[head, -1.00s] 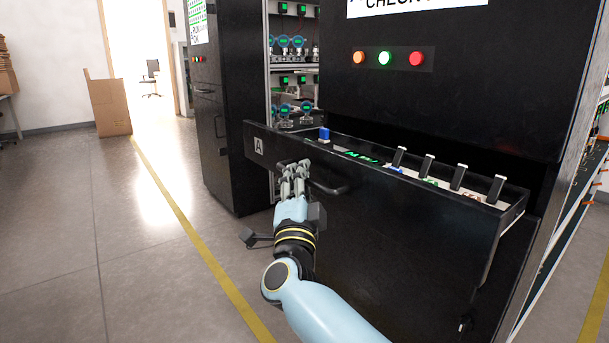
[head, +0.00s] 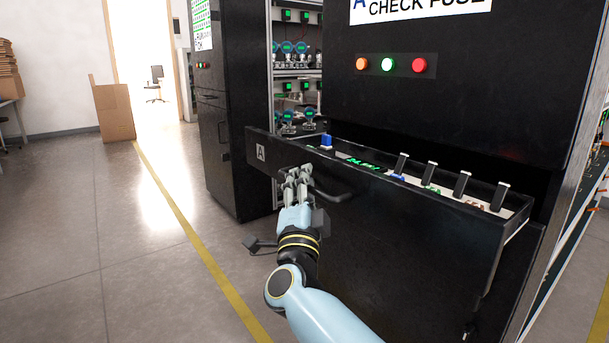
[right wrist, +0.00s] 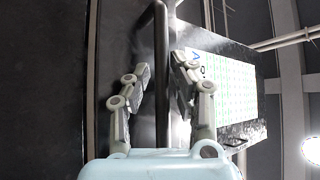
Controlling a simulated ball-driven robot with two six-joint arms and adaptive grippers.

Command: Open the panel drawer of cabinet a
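Cabinet A (head: 430,110) is black, with a CHECK FUSE sign and three round lights. Its panel drawer (head: 400,235), marked A, stands pulled out, and its inside shows from above. The dark bar handle (head: 335,195) is on the drawer front. My right gripper (head: 299,174) is at the left part of this handle. In the right wrist view, the fingers of my right gripper (right wrist: 160,72) are parted on both sides of the handle (right wrist: 160,40), with narrow gaps beside the bar. My left gripper is not in view.
The drawer holds a blue switch (head: 326,141), green displays and several black levers (head: 432,171). Another black cabinet (head: 225,110) and a shelf of gauges (head: 290,70) stand behind. A cardboard box (head: 114,110) is at the far left. The floor at left is clear.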

